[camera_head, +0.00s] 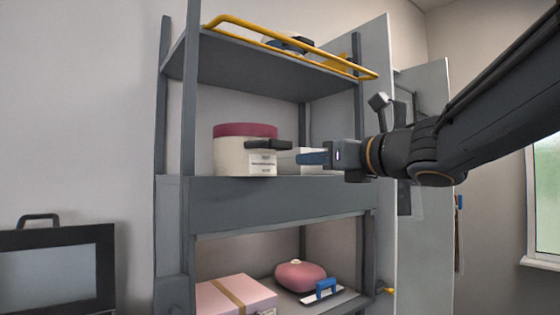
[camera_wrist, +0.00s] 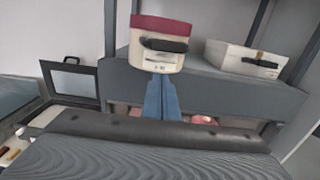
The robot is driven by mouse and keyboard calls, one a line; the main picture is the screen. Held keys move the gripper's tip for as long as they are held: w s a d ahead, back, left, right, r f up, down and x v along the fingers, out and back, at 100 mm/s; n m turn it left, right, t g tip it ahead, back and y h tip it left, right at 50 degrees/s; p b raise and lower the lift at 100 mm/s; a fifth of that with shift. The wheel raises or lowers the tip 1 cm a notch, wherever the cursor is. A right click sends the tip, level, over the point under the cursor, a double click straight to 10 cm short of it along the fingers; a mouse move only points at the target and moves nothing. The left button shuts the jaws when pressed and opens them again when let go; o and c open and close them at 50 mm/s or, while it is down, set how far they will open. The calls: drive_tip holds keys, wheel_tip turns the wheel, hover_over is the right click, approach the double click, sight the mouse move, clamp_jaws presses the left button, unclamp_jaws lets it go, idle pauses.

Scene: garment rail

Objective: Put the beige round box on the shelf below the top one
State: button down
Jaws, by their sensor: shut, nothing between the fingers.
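The beige round box (camera_head: 231,158) has a dark red lid, a dark handle and a white label. It stands upright on the shelf below the top one (camera_head: 270,203), close to the front edge. It also shows at the top of the wrist view (camera_wrist: 150,57). My gripper (camera_head: 303,158) is shut and empty, to the right of the box in the head view. In the wrist view its blue fingers (camera_wrist: 162,92) are together and point towards the box's lower front. I cannot tell whether the fingertips touch it.
A white box (camera_wrist: 238,58) with a dark handle stands to the right on the same shelf. The top shelf has a yellow rail (camera_head: 290,46). A lower shelf holds a pink box (camera_head: 225,296), a pink rounded item (camera_head: 300,276) and a blue-handled tool (camera_head: 324,291).

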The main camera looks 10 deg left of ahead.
sight(266, 162)
drive_tip(key=p+x, duration=0.5)
drive_tip(key=x, duration=0.7)
drive_tip(key=shift+w, duration=0.2)
drive_tip(key=shift+w+a+f, duration=0.1)
drive_tip(key=shift+w+a, duration=0.1)
drive_tip(key=shift+a, duration=0.1)
